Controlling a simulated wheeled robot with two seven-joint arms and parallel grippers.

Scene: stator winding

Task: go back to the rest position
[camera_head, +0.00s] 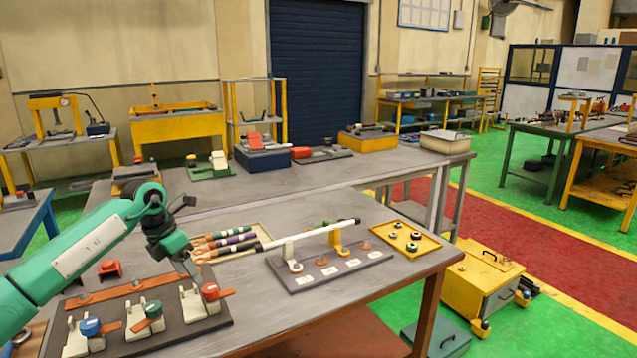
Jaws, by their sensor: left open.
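My green left arm (75,250) reaches in from the left over the near grey table (330,310). Its dark left gripper (189,268) points down, open and empty, just above the back of a dark fixture board (165,335). The board carries white holders topped with a blue knob (90,326), a green knob (153,310) and a red knob (210,291). The fingertips are close to the holder with the red knob; I cannot tell whether they touch it. My right gripper is out of view.
A grey stand (330,274) bears a long white rod (310,235) on uprights. A yellow-rimmed tray with rings (403,238) is at the right. A longer workbench (300,178) stands behind; a yellow cabinet (478,285) stands on the floor.

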